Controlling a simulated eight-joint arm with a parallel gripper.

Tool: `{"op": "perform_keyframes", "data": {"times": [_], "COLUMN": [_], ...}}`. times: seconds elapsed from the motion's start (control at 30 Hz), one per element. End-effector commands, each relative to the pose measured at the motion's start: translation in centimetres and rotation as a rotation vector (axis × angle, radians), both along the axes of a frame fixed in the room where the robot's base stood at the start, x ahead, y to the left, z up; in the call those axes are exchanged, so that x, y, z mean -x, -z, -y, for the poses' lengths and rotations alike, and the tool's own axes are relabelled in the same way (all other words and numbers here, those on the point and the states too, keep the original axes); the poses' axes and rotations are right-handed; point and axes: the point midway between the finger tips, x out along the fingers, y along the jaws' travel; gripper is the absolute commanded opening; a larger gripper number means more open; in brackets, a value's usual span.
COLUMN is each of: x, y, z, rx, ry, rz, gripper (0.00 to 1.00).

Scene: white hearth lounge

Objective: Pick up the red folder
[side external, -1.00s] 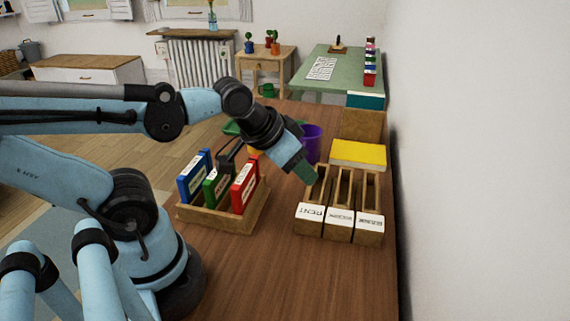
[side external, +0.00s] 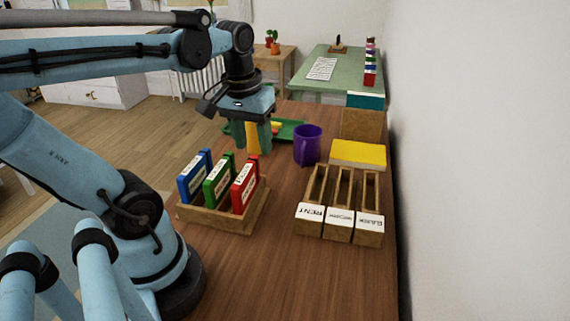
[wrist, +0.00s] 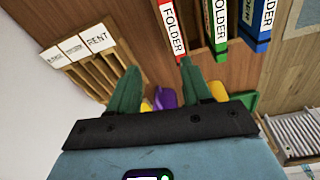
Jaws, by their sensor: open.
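The red folder (side external: 245,184) stands upright at the right end of a wooden rack (side external: 220,216), beside a green folder (side external: 218,182) and a blue folder (side external: 194,178). In the wrist view the red folder (wrist: 171,28) shows its white spine label at the top, beyond my fingertips. My gripper (side external: 254,146) points down above the table, behind the rack, apart from the red folder. In the wrist view my gripper (wrist: 158,72) has its green fingers spread with nothing between them.
A wooden three-slot holder (side external: 340,210) with white labels, one reading RENT, stands to the right. A purple mug (side external: 307,145), a yellow box (side external: 358,154) and a green tray (side external: 291,130) are farther back. The front of the table is clear.

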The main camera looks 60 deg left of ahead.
Motion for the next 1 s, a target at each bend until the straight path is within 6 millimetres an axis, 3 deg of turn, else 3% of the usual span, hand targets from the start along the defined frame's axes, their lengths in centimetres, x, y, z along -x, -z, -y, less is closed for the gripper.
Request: {"op": "perform_keyframes", "data": {"times": [0.1, 0.23, 0.7, 1.0], "x": [1.3, 1.9, 1.8, 1.8], "y": [-0.9, -0.8, 4.7, 6.0], "z": [-1.5, -1.9, -1.8, -1.8], "rx": [0.042, 0.058, 0.056, 0.057], "ry": [-0.125, -0.167, -0.163, -0.162], "rz": [-0.087, -0.119, -0.118, -0.117], "gripper": [0.49, 0.49, 0.49, 0.49]}}
